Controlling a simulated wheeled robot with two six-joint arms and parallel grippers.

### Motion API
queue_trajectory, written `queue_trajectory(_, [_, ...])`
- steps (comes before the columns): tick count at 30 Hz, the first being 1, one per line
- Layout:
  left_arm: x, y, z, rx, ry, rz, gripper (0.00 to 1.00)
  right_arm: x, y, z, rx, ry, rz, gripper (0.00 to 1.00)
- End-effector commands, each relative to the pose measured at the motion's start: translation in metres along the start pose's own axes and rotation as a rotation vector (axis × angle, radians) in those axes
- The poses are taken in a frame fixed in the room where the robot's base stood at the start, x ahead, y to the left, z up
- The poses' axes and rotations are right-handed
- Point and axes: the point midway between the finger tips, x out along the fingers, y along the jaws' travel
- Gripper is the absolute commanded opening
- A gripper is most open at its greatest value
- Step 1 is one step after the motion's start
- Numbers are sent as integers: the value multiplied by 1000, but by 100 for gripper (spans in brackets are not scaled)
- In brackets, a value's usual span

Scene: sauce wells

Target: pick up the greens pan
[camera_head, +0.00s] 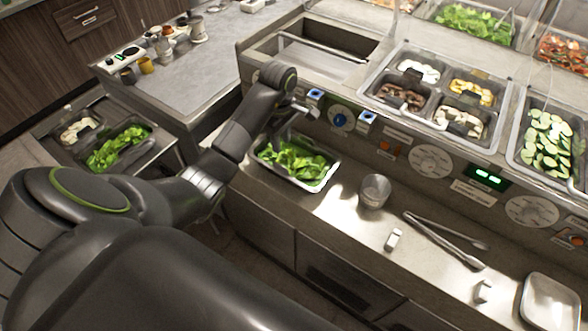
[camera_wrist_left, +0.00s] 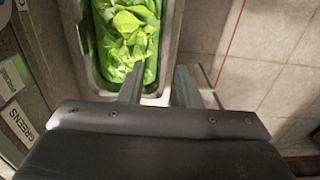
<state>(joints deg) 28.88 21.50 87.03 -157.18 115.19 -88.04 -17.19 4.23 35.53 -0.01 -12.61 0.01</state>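The greens pan (camera_head: 331,180) is a steel pan of leafy greens on the front ledge of the counter in the head view. It also shows at the top of the left wrist view (camera_wrist_left: 172,40). My left gripper (camera_head: 296,122) is over the far side of this pan in the head view. In the left wrist view, the two fingers of my left gripper (camera_wrist_left: 159,80) are apart, one over the greens and one outside the pan, with the rim between them. I cannot tell whether they touch the rim. My right gripper is not in view.
A steel cup (camera_head: 374,190), tongs (camera_head: 445,240) and a white tray (camera_head: 549,302) are on the ledge right of the pan. The control panel (camera_head: 430,160) rises behind it. Another pan of greens (camera_head: 118,148) stands on the side cart at left.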

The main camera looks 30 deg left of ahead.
Motion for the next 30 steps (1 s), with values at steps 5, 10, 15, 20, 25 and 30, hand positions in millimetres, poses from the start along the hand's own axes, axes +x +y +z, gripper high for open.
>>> queue_trajectory(5, [26,0,0,0,0,0,30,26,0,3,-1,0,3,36])
queue_trajectory(10, [44,0,0,0,0,0,30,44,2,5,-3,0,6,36])
queue_trajectory(15, [61,0,0,0,0,0,30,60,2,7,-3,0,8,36])
queue_trajectory(20, [66,0,0,0,0,1,30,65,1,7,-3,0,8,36])
queue_trajectory(25, [80,-2,-1,0,0,0,30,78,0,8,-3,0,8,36])
queue_trajectory(30, [99,-5,-2,-2,-2,-5,30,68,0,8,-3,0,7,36])
